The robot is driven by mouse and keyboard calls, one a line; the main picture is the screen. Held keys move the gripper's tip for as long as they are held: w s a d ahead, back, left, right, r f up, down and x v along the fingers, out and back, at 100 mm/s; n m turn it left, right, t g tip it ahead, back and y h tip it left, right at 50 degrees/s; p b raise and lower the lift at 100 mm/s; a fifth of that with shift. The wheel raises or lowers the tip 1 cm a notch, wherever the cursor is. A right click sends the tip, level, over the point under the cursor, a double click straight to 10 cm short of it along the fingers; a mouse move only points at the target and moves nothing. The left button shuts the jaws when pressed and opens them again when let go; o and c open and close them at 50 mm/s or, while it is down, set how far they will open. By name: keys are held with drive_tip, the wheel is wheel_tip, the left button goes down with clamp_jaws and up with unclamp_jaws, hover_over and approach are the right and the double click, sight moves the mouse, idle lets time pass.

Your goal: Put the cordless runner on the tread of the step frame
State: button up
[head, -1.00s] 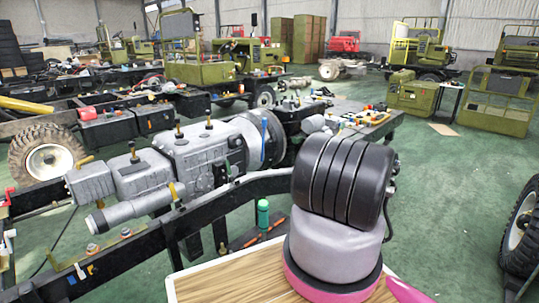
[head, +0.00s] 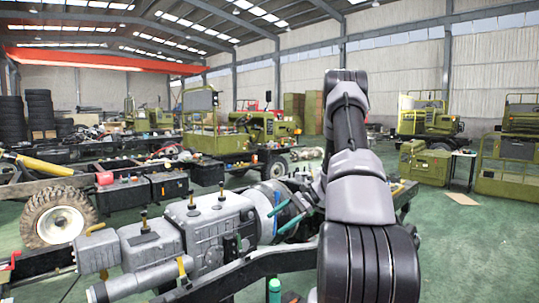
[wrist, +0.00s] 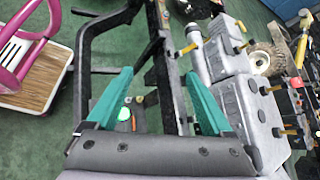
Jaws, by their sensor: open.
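My gripper (wrist: 158,74) is open and empty in the wrist view, its two teal fingers wide apart above the black chassis rails and the floor. I cannot pick out the cordless runner for sure. A small green item (wrist: 125,113) and an orange tool (wrist: 133,124) show low between the fingers; the green item also shows at the bottom of the head view (head: 274,290). My arm hides part of the middle of the head view.
A black chassis (head: 240,277) with a grey gearbox (head: 215,232) stands close in front. A wheel (head: 58,220) is at left. Olive cab parts (head: 510,165) stand at the back right. The green floor (head: 465,240) at right is mostly clear.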

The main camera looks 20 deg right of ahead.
drive_tip(key=s+a+r+n+g+h, duration=0.1)
drive_tip(key=s+a+r+n+h, duration=0.15)
drive_tip(key=r, duration=0.35)
drive_tip(key=s+a+r+n+h, duration=0.1)
drive_tip(key=a+r, duration=0.3)
drive_tip(key=r, duration=0.2)
drive_tip(key=s+a+r+n+t+h, duration=0.2)
drive_tip(key=s+a+r+n+t, duration=0.1)
drive_tip(key=s+r, duration=0.6)
drive_tip(key=s+a+r+n+t+h, duration=0.3)
drive_tip(key=s+a+r, duration=0.3)
drive_tip(key=s, duration=0.8)
wheel_tip(320, 180, up, 3)
drive_tip(key=shift+f+n+h, duration=0.1)
drive_tip(key=shift+n+h, duration=0.25)
drive_tip(key=shift+o, duration=1.2)
